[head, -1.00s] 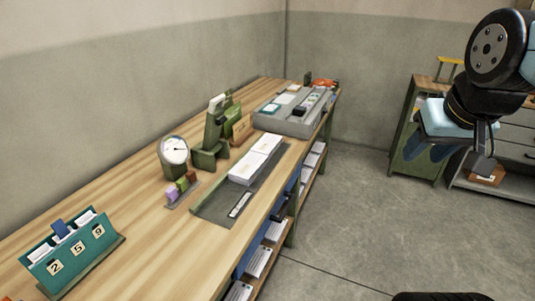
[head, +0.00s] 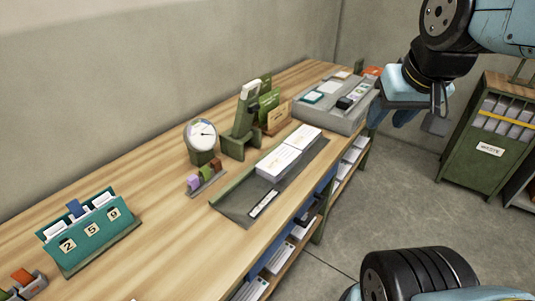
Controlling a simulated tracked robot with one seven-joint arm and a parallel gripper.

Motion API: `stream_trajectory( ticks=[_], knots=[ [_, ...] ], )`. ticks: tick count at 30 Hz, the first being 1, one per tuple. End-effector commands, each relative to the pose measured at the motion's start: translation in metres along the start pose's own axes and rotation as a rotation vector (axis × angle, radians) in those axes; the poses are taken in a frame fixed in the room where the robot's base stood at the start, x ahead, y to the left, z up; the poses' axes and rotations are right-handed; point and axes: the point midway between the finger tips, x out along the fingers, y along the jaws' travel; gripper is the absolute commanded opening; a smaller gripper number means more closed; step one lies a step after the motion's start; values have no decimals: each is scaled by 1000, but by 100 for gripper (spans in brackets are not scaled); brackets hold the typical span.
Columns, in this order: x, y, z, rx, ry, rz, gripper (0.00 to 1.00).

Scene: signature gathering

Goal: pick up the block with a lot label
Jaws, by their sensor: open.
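No lot label is readable at this size, so I cannot tell which block carries one. Another small orange-red block (head: 22,276) sits in a grey rack at the lower left edge. A teal holder (head: 90,240) bears number cards 2, 5 and 9. My gripper (head: 422,121) is open, hanging at the upper right beyond the bench's right side, well away from these blocks. Its fingertips are partly overlapped and nothing shows between them.
The bench (head: 150,170) runs along the wall. A green cabinet (head: 485,150) stands right. The floor between is clear.

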Motion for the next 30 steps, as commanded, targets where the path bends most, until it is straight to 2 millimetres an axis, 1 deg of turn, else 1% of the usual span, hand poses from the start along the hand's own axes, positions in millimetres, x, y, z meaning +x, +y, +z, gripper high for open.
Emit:
stream_trajectory(
  ticks=[8, 11, 14, 15, 18, 26, 30],
  knots=[
    [0, 0, 0, 0, 0, 0, 43],
    [1, 0, 0, -5, -4, 1, 52],
    [6, -1, -2, -40, -30, 10, 62],
    [10, -2, -3, -65, -49, 18, 66],
    [24, -17, -6, -156, -113, 44, 75],
    [70, -29, -18, -493, -308, 143, 100],
    [95, -38, -25, -685, -401, 201, 100]
  ],
)
